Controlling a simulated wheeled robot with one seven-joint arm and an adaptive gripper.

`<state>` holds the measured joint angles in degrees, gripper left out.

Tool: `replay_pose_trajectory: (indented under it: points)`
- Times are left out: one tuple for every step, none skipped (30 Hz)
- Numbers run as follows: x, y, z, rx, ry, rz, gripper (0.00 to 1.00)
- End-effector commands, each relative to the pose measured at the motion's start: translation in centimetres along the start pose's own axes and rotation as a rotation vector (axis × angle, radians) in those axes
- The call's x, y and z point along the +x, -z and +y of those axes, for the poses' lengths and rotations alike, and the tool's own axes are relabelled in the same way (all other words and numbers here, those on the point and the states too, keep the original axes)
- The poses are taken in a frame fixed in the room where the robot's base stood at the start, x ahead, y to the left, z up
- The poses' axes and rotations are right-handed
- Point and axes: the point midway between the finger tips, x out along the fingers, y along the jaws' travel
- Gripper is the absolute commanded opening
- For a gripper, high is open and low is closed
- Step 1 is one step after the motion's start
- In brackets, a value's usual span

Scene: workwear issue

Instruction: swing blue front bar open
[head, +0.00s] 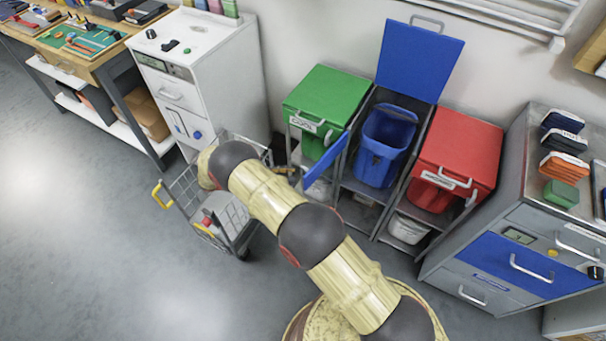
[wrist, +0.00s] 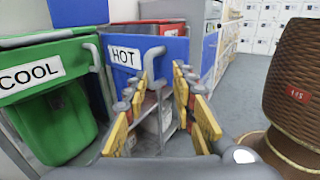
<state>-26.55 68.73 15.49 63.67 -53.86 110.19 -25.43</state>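The blue front bar (head: 325,160) stands angled out from the front of the blue-lidded bay, reaching toward the green bay. In the wrist view the bar (wrist: 110,72) faces me, carries a HOT label (wrist: 124,57) and has a grey handle (wrist: 152,56) at its right end. My gripper (wrist: 162,80) is open, its yellow-padded fingers apart near the handle's lower part. I cannot tell whether they touch it. In the head view my arm hides most of the gripper. The blue bin (head: 385,145) stands in its bay under the raised blue lid (head: 420,58).
The green COOL bay (head: 327,92) is left of the blue bay, the red bay (head: 458,145) right. A wire cart (head: 185,190) stands left of my arm. A grey drawer cabinet (head: 512,185) is at right. A brown woven round thing (wrist: 295,80) is close in the wrist view. Open floor lies in front.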

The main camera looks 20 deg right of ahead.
Motion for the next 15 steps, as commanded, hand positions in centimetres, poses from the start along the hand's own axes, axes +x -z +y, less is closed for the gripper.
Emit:
replay_pose_trajectory:
  points:
    - [-0.9, 0.2, 0.0, -0.001, 0.001, 0.001, 0.25]
    - [-1.5, 0.2, 0.0, -0.001, 0.001, 0.001, 0.25]
    - [-2.1, 0.2, 0.0, -0.001, 0.002, 0.001, 0.25]
    - [-2.6, 0.2, -0.1, -0.002, 0.003, 0.0, 0.25]
    - [-3.0, 0.3, -0.1, -0.002, 0.004, 0.001, 0.25]
    - [-3.5, 0.3, 0.0, -0.003, 0.004, 0.0, 0.25]
    - [-3.8, 0.3, 0.0, -0.003, 0.004, 0.0, 0.25]
    - [-4.1, 0.3, 0.0, -0.002, 0.005, 0.0, 0.25]
    - [-4.5, 0.2, 0.0, -0.002, 0.005, 0.0, 0.25]
    - [-4.7, 0.3, 0.0, -0.003, 0.005, 0.0, 0.25]
    - [-4.8, 0.3, 0.0, -0.003, 0.005, 0.0, 0.25]
    - [-5.0, 0.3, 0.0, -0.004, 0.005, 0.0, 0.25]
    - [-5.0, 0.3, 0.0, -0.004, 0.005, 0.0, 0.25]
    - [-5.1, 0.3, -0.1, -0.004, 0.006, 0.0, 0.25]
    - [-5.1, 0.3, -0.1, -0.004, 0.006, 0.0, 0.25]
